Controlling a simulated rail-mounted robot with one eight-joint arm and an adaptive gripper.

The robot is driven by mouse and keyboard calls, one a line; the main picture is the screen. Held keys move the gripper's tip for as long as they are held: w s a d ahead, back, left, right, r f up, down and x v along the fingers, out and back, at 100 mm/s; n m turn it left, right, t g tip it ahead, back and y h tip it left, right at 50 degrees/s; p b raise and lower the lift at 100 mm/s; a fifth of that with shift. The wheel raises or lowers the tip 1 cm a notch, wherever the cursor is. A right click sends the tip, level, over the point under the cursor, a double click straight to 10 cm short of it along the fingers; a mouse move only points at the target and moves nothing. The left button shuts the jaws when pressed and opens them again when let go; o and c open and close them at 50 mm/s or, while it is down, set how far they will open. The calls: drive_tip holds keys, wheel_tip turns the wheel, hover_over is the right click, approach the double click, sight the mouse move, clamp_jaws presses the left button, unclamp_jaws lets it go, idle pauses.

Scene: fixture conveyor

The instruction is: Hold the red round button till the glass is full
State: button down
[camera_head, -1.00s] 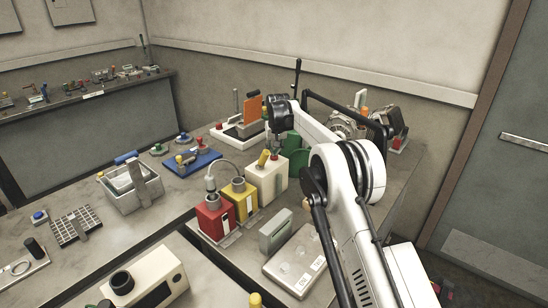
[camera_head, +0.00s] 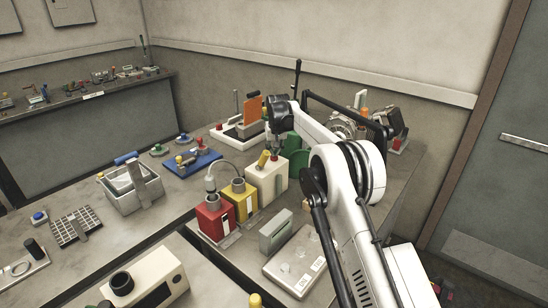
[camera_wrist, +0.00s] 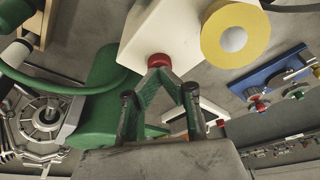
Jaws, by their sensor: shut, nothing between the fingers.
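The red round button (camera_wrist: 158,60) sits at the lower corner of a white block (camera_wrist: 168,35) in the wrist view. My gripper (camera_wrist: 159,72) is shut and empty, with its green fingers meeting in a point right at the button. The fingertips overlap the button's lower edge in the picture; whether it is pressed in, I cannot tell. I cannot make out a glass in either view.
A yellow cylinder (camera_wrist: 238,38) is on the white block. A green rounded body (camera_wrist: 105,85) and a round metal machine (camera_wrist: 45,112) lie to the left in the wrist view. Red (camera_head: 213,220) and yellow (camera_head: 241,205) boxes stand close by in the head view.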

drive_tip(key=shift+f, duration=0.25)
drive_tip(key=shift+f+b, duration=0.3)
drive_tip(key=shift+b, duration=0.1)
drive_tip(key=shift+f, duration=0.15)
idle(3.0)
drive_tip(key=shift+r+p, duration=0.85)
drive_tip(key=shift+r, duration=2.2)
